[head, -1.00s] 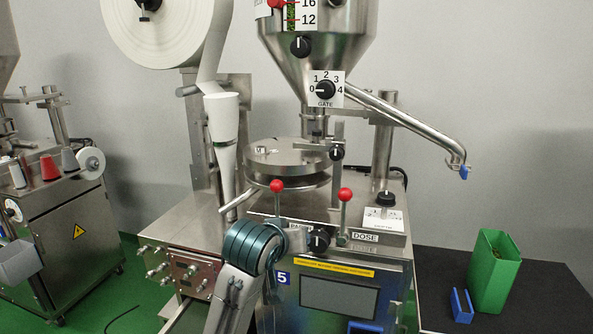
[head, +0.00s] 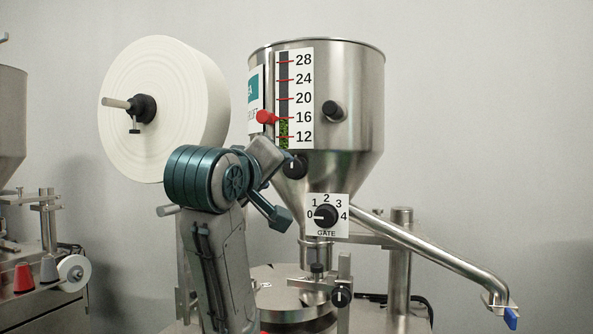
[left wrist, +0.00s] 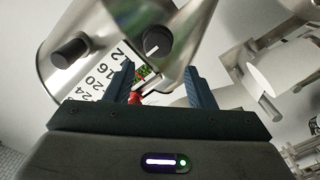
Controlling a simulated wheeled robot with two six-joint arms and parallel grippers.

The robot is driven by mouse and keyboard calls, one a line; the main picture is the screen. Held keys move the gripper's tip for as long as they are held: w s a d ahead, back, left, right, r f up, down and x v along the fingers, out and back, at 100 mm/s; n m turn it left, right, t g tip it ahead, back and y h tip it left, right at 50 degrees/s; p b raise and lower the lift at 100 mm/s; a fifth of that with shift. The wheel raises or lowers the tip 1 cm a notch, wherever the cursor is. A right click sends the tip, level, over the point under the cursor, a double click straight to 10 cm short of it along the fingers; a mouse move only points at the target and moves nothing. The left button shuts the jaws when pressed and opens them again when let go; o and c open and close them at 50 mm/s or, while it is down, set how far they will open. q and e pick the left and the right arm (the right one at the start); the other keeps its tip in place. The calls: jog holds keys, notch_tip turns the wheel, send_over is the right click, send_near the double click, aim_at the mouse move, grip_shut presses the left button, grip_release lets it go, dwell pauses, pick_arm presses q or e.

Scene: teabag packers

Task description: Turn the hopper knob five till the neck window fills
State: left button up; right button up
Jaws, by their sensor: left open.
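The steel hopper (head: 345,75) stands at the centre of the head view. A black knob (head: 295,166) with a white mark sits on its cone; it also shows in the left wrist view (left wrist: 157,43). The gate knob (head: 326,215) has its pointer toward 0 on a 0 to 4 dial. The neck (head: 317,251) is below it; I cannot make out its fill. My left gripper (left wrist: 161,78) is open and empty, raised in front of the cone's left side. In its view the cone knob lies beyond the fingertips. My right gripper is out of view.
The level gauge (head: 295,90) has green fill at its bottom and a red pointer (head: 266,117) near 16. Another black knob (head: 333,111) is on the hopper's side. A white paper roll (head: 165,105) is at left. A sloping steel pipe (head: 430,255) runs down right.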

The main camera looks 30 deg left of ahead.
aim_at(291, 167)
pick_arm(q)
jog(key=p+x, duration=0.3)
jog(key=x, duration=0.5)
jog(key=shift+r, duration=0.15)
jog(key=shift+w, duration=0.35)
jog(key=shift+r+p, duration=0.15)
jog(key=shift+p, duration=0.2)
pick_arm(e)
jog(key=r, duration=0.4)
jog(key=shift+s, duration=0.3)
pick_arm(q)
jog(key=shift+w, duration=0.1)
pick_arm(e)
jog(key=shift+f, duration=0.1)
pick_arm(q)
jog(key=shift+w, duration=0.1)
jog(key=shift+c, duration=0.2)
jog(key=c, duration=0.6)
